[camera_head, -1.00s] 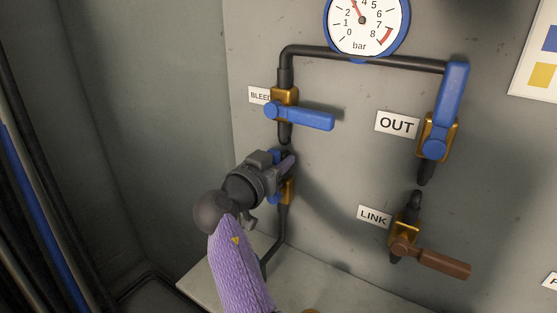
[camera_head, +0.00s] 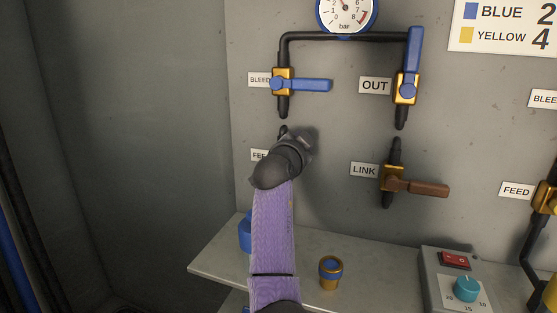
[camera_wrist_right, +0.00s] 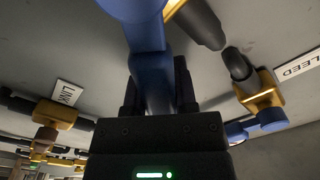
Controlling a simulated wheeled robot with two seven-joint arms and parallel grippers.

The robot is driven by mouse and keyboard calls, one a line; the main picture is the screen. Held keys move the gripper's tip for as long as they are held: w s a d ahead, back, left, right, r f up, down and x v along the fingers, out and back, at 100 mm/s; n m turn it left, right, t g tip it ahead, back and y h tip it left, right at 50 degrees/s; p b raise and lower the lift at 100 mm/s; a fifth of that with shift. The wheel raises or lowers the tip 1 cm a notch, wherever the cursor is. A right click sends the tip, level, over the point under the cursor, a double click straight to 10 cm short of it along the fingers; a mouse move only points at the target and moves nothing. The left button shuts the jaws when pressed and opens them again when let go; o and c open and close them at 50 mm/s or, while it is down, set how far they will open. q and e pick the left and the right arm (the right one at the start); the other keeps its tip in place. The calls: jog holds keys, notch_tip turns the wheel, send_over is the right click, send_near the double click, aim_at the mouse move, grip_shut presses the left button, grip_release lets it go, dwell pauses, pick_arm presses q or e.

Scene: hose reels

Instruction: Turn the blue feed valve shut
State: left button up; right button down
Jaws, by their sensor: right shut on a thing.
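The blue feed valve is largely hidden behind my right gripper (camera_head: 302,143) in the head view, beside the partly covered FEED label (camera_head: 259,155). In the right wrist view its blue lever (camera_wrist_right: 150,65) runs between the two dark fingers of my gripper (camera_wrist_right: 158,90), which are shut on it. Part of its brass body (camera_wrist_right: 174,8) shows at the top edge. There the lever lies at a slant to the dark pipe end (camera_wrist_right: 203,25). My left gripper is in neither view.
The bleed valve (camera_head: 283,82) is just above, its blue lever pointing right. The OUT valve (camera_head: 406,88) has its lever up. The LINK valve (camera_head: 394,178) has a brown lever. A shelf (camera_head: 215,268) below holds a brass fitting (camera_head: 331,274) and a switch box (camera_head: 436,262).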

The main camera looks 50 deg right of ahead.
aim_at(315, 164)
jog(key=f+m+b, duration=0.1)
jog(key=m, duration=0.1)
jog(key=s+f+m+b, duration=0.1)
jog(key=f+m+b, duration=0.1)
jog(key=m, duration=0.1)
jog(key=s+d+f+m+b, duration=0.1)
jog(key=m, duration=0.1)
jog(key=shift+s+f+m, duration=0.15)
jog(key=shift+f+m, duration=0.15)
jog(key=shift+m, duration=0.1)
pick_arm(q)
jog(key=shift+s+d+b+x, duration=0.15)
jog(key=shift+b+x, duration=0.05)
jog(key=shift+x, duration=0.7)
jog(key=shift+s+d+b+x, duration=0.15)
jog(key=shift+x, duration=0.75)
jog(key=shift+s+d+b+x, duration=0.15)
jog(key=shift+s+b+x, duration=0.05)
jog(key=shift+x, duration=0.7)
pick_arm(e)
jog(key=shift+f+m, duration=0.65)
jog(key=shift+m, duration=0.45)
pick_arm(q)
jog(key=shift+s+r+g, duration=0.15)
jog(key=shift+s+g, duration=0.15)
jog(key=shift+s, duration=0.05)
